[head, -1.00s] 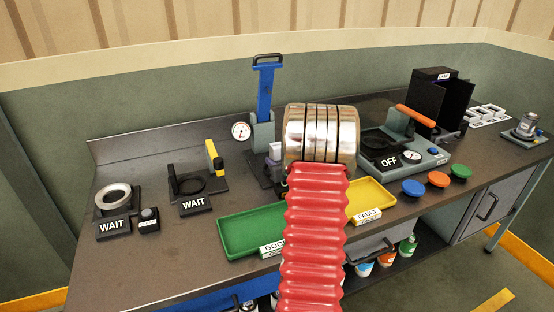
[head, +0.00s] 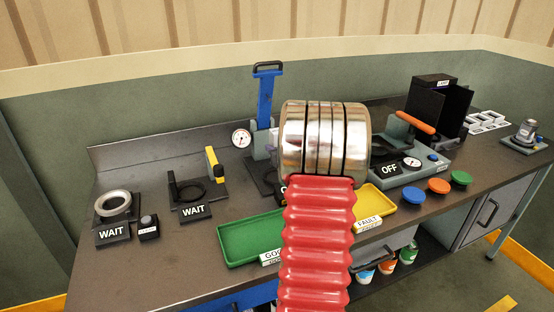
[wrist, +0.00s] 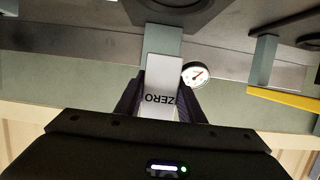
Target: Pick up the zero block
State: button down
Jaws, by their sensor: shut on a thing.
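The zero block (wrist: 160,88) is a pale grey block with the word ZERO on its face, upside down in the wrist view. My gripper (wrist: 160,100) is shut on it, with one dark finger on each side. In the head view, my red ribbed arm and shiny metal wrist stand in front of the bench middle and hide the gripper and the block.
A blue-handled press with a dial gauge (head: 241,138) stands behind my wrist. A green tray (head: 232,246) and a yellow tray (head: 377,199) lie either side of my arm. Fixtures marked WAIT (head: 193,210) stand left; a fixture marked OFF (head: 390,168) stands right.

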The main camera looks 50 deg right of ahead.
jog(key=shift+r, duration=0.85)
jog(key=shift+s, duration=0.1)
